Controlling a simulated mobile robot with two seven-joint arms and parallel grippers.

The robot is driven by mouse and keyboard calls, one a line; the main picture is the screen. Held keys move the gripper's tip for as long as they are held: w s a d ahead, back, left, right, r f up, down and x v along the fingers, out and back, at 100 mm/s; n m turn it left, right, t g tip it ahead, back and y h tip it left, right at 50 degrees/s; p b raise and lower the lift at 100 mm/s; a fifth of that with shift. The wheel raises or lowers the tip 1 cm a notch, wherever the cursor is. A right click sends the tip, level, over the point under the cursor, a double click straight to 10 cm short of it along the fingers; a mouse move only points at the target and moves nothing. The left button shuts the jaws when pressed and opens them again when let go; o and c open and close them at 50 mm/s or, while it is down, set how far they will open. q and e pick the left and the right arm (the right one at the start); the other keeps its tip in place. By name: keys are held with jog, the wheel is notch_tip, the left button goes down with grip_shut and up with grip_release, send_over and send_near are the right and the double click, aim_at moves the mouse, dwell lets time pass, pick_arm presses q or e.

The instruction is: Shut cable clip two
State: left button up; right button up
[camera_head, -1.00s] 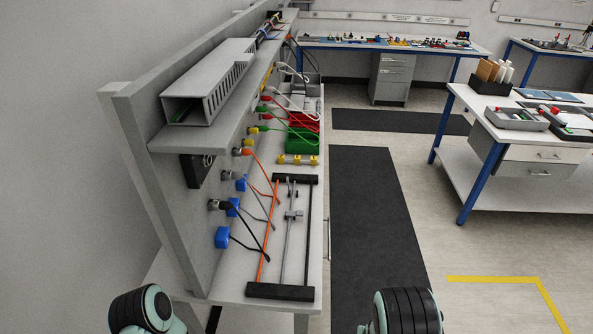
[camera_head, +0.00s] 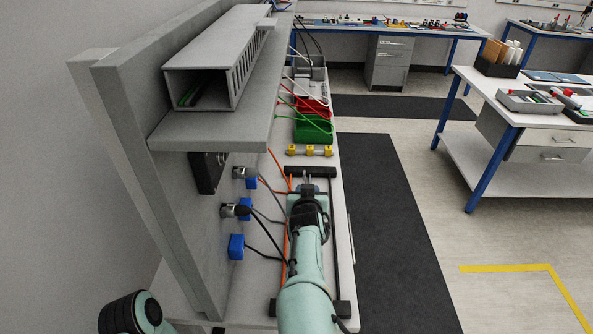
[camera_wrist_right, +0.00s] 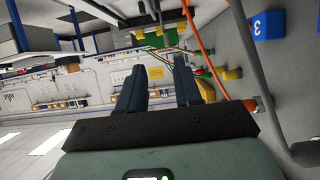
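Blue blocks that look like cable clips sit on the grey panel: an upper (camera_head: 251,183), a middle (camera_head: 245,209) and a lower one (camera_head: 236,246). I cannot read their numbers in the head view or tell whether each is open or shut. In the right wrist view a blue block marked 3 (camera_wrist_right: 268,25) is at the upper right, beside the gripper. My right gripper (camera_head: 307,180) is over the bench rack, right of the blocks; its dark fingers (camera_wrist_right: 160,85) are apart in the wrist view, with nothing seen held. My left gripper is out of view.
An orange cable (camera_wrist_right: 199,35) runs close to the right finger. A row of yellow clips (camera_head: 310,151) and a green bin (camera_head: 313,131) stand beyond the gripper. A grey shelf (camera_head: 210,132) overhangs the panel. The dark floor mat (camera_head: 385,210) is clear.

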aim_at(304, 173)
jog(key=p+x, duration=0.1)
jog(key=x, duration=0.3)
jog(key=r+p+x, duration=0.1)
jog(key=x, duration=0.3)
jog(key=a+p+x, duration=0.1)
jog(key=p+x, duration=0.1)
jog(key=x, duration=0.2)
jog(key=shift+w+r, duration=0.35)
jog(key=shift+w, duration=0.1)
jog(key=shift+w+f+p, duration=0.3)
jog(key=shift+w+f, duration=0.1)
jog(key=shift+w, duration=0.05)
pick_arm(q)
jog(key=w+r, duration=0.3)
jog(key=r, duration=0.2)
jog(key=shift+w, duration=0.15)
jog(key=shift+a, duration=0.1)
pick_arm(e)
grip_shut()
